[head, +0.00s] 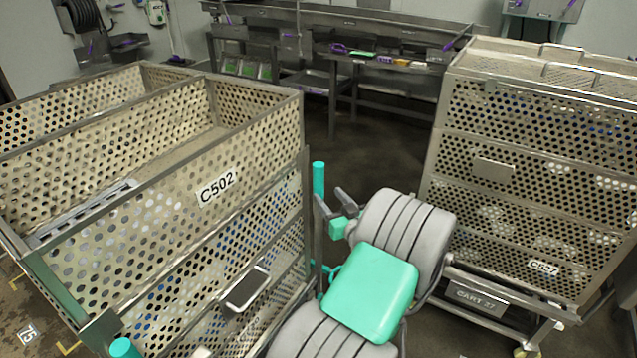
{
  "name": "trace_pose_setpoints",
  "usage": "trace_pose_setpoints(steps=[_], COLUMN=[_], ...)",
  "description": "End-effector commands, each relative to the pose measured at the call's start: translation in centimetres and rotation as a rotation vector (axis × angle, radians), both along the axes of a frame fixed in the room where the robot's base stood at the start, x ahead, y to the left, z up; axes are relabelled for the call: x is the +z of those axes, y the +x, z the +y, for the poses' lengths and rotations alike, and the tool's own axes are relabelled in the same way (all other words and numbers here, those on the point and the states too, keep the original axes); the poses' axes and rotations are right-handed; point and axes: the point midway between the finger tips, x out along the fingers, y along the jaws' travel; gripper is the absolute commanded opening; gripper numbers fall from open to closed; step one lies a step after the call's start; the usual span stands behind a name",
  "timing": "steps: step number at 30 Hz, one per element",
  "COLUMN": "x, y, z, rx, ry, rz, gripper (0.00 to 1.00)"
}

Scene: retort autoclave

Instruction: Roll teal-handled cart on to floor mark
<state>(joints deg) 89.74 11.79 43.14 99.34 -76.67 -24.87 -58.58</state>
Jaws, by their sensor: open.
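The cart with teal handles is a perforated metal basket cart labelled C502 (215,187), filling the left of the head view. One upright teal handle (318,180) rises at its right corner. Another teal handle end (124,348) shows at the bottom edge. My gripper (333,200) is open beside the upright handle, its fingers pointing up and left toward it. I cannot tell whether they touch or straddle it. The cart's wheels are hidden.
A second perforated cart (540,150), marked CART 27, stands close on the right. Metal work tables (380,50) with small items run along the back. A hose reel (85,15) hangs at the back left. Dark open floor (370,150) lies between the carts and tables.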

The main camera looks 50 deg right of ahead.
Motion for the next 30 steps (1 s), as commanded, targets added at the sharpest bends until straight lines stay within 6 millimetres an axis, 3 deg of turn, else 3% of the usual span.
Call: trace_pose_setpoints(steps=[4,15,24,30], x=[0.4,0.4,0.2,0.2], y=[0.9,6.4,6.8,6.8], z=[-0.7,-3.7,-3.9,-3.9], rx=[-0.012,-0.011,-0.012,-0.012], ry=[-0.046,-0.045,-0.043,-0.043], rz=[0.015,0.016,0.017,0.017], gripper=[0.51,0.51,0.51,0.35])
